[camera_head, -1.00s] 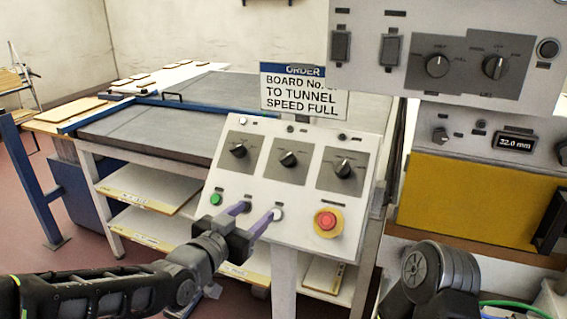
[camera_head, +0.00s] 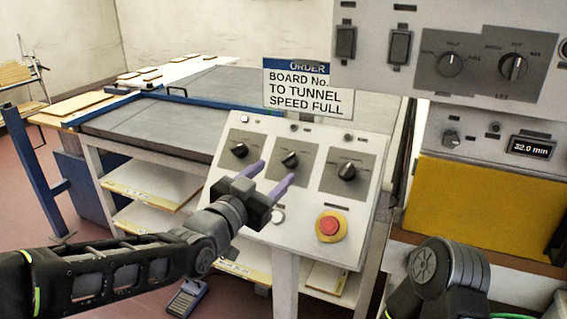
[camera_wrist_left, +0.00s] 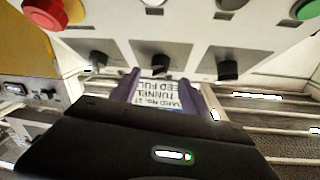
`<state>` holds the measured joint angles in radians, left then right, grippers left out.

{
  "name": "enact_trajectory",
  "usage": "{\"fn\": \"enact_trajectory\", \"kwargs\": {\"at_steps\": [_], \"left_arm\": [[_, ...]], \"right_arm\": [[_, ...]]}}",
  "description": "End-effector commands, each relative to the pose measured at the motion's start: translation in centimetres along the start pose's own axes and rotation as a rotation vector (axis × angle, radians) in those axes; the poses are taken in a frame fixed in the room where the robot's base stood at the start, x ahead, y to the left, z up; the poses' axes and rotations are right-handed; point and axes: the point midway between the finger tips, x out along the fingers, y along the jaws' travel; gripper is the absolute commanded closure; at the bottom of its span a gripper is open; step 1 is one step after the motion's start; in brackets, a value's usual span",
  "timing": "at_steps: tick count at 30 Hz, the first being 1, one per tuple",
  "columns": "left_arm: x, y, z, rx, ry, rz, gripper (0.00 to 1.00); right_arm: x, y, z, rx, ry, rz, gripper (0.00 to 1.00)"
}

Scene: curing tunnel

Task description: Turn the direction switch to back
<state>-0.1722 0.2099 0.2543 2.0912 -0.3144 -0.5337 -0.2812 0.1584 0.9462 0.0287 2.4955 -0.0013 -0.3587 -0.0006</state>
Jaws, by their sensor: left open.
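The sloped control panel (camera_head: 305,210) carries three black rotary knobs on grey plates: a left knob (camera_head: 239,150), a middle knob (camera_head: 289,160) and a right knob (camera_head: 347,171). Their labels are too small to read, so I cannot tell which is the direction switch. My left gripper (camera_head: 273,173) is open and empty, its purple fingers just below the middle knob in the head view. In the left wrist view, the middle knob (camera_wrist_left: 160,63) shows beyond the fingers, roughly between them. No contact is visible. Only part of my right arm shows; its gripper is out of view.
A red stop button (camera_head: 329,226) on a yellow base and a white button (camera_head: 278,215) sit lower on the panel. An order sign (camera_head: 308,88) stands behind it. An upper switch box (camera_head: 380,75) overhangs on the right. A pedal (camera_head: 187,298) lies on the floor.

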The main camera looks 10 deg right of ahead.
Motion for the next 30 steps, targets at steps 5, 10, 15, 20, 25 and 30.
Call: {"fn": "enact_trajectory", "kwargs": {"at_steps": [5,10,15,20,25,30], "left_arm": [[2.9,0.1,-0.1,-0.001,-0.002,0.002,0.46],[4.9,0.0,0.0,-0.001,-0.002,0.001,0.46],[5.5,0.0,0.1,0.000,-0.002,0.000,0.46],[5.5,0.0,0.1,0.000,-0.001,0.000,0.46],[5.5,0.0,0.1,0.000,-0.001,0.000,0.57],[5.5,0.0,0.1,0.000,-0.001,0.000,0.71]], "right_arm": [[-0.8,-0.3,0.0,0.001,0.000,0.000,1.00],[-1.2,-0.5,0.0,0.001,0.000,0.000,1.00],[-1.2,-0.5,0.0,0.001,0.000,0.000,1.00],[-1.2,-0.5,0.0,0.001,0.000,0.000,1.00],[-1.2,-0.5,0.0,0.001,0.000,0.000,1.00],[-1.2,-0.5,0.0,0.001,0.000,0.000,1.00]]}}
